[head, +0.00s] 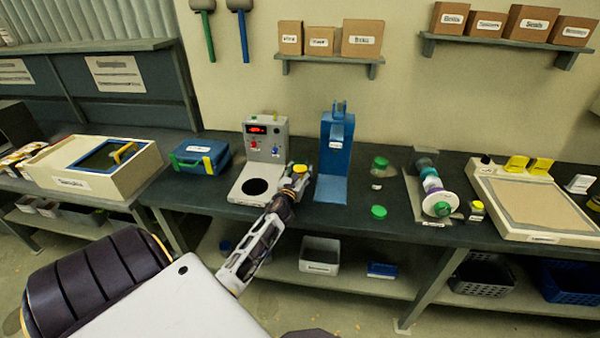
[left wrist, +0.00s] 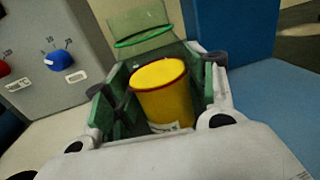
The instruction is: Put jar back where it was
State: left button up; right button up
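A small jar (left wrist: 158,92) with a yellow body and a red-edged yellow lid sits between the fingers of my left gripper (head: 299,172). In the left wrist view its sides meet the green finger pads of the gripper (left wrist: 163,95). The jar's yellow lid (head: 300,168) shows in the head view, at the right edge of the grey machine (head: 267,140) with a red display. The gripper hides the jar's lower part, so I cannot tell whether it touches anything below. My right gripper is not in view.
A blue stand (head: 336,150) is just right of the gripper. Green-lidded jar (head: 380,164), green lid (head: 379,212) and screw expeller (head: 432,190) are farther right. Another yellow-topped jar (head: 477,208) stands beside the expeller. A blue case (head: 200,157) is left of the machine.

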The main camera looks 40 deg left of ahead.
pick_arm(q)
jog(key=shift+o, duration=1)
jog(key=shift+r, duration=0.15)
jog(key=shift+s+d, duration=0.2)
jog(key=shift+s, duration=0.2)
jog(key=shift+s+d, duration=0.25)
jog(key=shift+s, duration=0.35)
jog(key=shift+v, duration=3.85)
jog(key=shift+s+d, duration=0.2)
jog(key=shift+s, duration=0.35)
jog(key=shift+s+d+b, duration=0.2)
jog(key=shift+s+b, duration=0.1)
jog(key=shift+s, duration=0.15)
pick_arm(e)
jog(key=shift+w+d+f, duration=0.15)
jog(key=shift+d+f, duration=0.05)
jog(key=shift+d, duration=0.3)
